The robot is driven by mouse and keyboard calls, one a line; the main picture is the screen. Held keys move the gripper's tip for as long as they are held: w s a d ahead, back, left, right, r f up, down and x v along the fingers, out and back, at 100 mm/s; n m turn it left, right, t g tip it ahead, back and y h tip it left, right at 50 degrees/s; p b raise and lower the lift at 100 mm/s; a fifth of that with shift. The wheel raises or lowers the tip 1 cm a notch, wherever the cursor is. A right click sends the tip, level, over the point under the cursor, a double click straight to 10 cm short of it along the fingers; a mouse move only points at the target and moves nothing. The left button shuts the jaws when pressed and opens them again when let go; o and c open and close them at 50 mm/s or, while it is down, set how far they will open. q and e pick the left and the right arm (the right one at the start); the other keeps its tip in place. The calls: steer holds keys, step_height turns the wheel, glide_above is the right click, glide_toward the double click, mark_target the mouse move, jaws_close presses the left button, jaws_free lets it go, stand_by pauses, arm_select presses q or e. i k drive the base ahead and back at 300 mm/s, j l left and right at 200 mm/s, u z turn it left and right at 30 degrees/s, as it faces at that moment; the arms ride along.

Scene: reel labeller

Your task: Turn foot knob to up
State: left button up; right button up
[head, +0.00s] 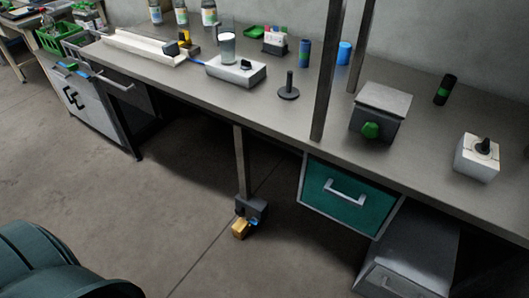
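Low on the bench's middle leg, near the floor, is a dark grey block (256,208). A yellow-orange part (240,229) sits at its front, and a small blue part (254,222) shows beside it. The yellow-orange part looks like the foot knob, but it is small and I cannot tell which way it is turned. Neither of my grippers is in view, and nothing is touching the knob.
The grey bench (280,105) runs above the knob. A teal drawer (347,205) hangs to the right, with a grey cabinet (420,245) beyond. On the bench are a box with a green knob (371,130) and a white box (475,162). Floor before the leg is clear.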

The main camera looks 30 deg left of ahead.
mark_target(240, 210)
steer(key=u, duration=0.95)
